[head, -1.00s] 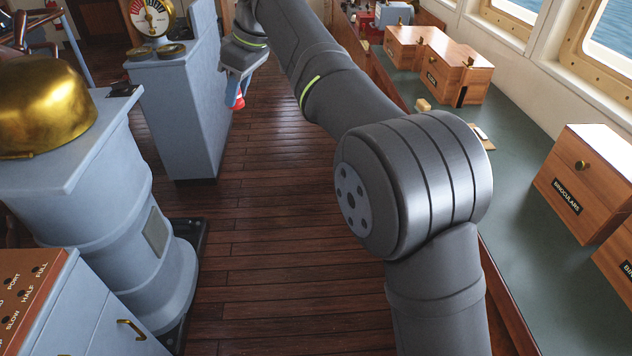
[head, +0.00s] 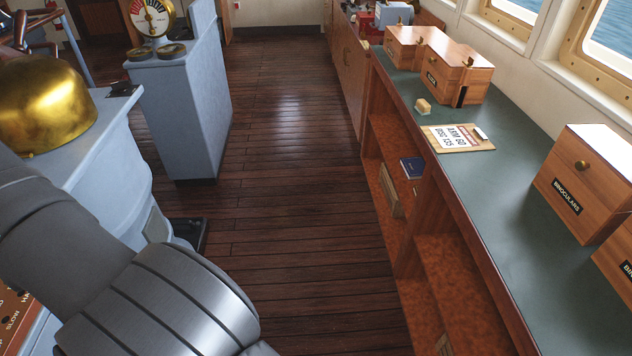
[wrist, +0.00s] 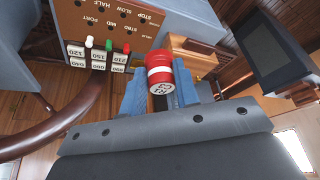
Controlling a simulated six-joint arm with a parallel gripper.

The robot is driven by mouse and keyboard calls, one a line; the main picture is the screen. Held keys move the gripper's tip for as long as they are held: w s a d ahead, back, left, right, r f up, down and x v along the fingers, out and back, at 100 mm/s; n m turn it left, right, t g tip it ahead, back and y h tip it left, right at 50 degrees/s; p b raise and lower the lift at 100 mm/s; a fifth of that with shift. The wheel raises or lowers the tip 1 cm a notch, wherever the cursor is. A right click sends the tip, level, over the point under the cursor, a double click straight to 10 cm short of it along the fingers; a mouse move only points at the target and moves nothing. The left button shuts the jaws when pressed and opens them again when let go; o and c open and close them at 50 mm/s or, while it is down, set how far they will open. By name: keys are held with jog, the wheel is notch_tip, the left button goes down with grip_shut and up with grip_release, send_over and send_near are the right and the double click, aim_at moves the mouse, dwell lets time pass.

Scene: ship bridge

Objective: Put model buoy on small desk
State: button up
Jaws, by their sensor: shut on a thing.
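The model buoy (wrist: 160,72) is a small red cylinder with a white band and dark lettering. In the wrist view it sits between the blue fingers of my gripper (wrist: 161,90), which are shut on it. The buoy and my gripper are outside the head view; only my arm shows there, at the lower left. I cannot pick out the small desk with certainty in either view. A wooden piece with a handle (wrist: 198,46) shows just behind the buoy in the wrist view, partly hidden.
An engine-order panel (wrist: 115,22) with several small levers is near my gripper. A dark screen (wrist: 283,38) stands to its right, and a brown curved rail (wrist: 50,128) to its left. The green counter (head: 497,190) holds wooden boxes and a clipboard (head: 457,138). The floor (head: 300,220) is clear.

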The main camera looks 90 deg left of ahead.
jog(key=s+d+n, duration=0.1)
jog(key=s+d, duration=0.2)
jog(key=d, duration=0.3)
notch_tip(320, 180, down, 17)
jog(key=shift+n+h, duration=0.3)
jog(key=s+d+f, duration=0.2)
jog(key=d, duration=0.1)
jog(key=s+d+f, duration=0.5)
jog(key=d+f, duration=0.1)
jog(key=shift+s, duration=0.4)
jog(key=shift+f, duration=2)
jog(key=shift+f, duration=0.1)
jog(key=o, duration=0.9)
jog(key=shift+o, duration=0.2)
jog(key=shift+o, duration=0.3)
jog(key=v, duration=1.2)
jog(key=shift+r, duration=0.2)
